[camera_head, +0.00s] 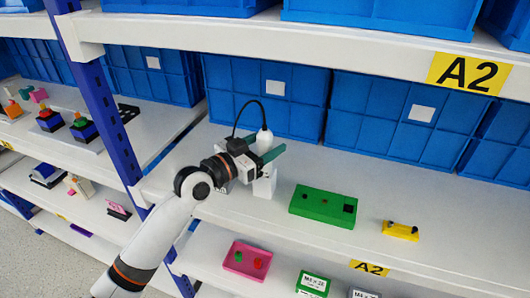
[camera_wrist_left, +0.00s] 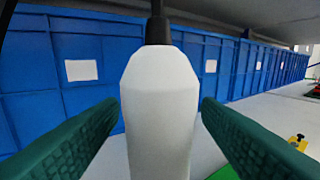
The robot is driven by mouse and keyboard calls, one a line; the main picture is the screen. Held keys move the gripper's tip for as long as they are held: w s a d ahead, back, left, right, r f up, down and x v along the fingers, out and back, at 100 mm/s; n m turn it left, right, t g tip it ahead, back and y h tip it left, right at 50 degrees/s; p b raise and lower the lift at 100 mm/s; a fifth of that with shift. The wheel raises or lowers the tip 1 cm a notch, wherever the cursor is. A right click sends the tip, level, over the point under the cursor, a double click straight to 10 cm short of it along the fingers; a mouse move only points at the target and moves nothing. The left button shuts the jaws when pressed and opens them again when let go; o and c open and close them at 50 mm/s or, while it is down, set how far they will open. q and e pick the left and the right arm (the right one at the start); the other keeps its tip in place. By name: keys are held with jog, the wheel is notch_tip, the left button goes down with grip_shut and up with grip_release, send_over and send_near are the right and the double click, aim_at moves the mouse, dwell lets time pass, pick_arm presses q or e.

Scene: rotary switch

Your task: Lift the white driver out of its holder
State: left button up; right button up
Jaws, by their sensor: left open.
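The white driver (camera_head: 264,139) stands upright in its white holder (camera_head: 264,186) on the shelf, with a black cable rising from its top. In the left wrist view the driver (camera_wrist_left: 160,105) fills the middle, with its dark cable end on top. My left gripper (camera_head: 268,152) is at the driver in the head view. Its two green fingers (camera_wrist_left: 160,135) are open, one on each side of the driver, with a visible gap on both sides. The holder is not clearly visible in the wrist view. My right gripper is not in view.
A green box (camera_head: 323,206) with a dark square opening and a small yellow block (camera_head: 401,231) stand to the right on the same shelf. Blue bins (camera_head: 390,125) line the back. A blue upright post (camera_head: 100,110) is left of my arm. The upper shelf (camera_head: 280,40) overhangs.

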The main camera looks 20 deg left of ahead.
pick_arm(q)
jog(key=shift+r, duration=0.1)
grip_shut()
notch_tip(320, 180, up, 10)
jog(key=shift+b, duration=0.55)
jog(key=c, duration=0.6)
grip_release()
jog(key=shift+c, duration=0.2)
grip_shut()
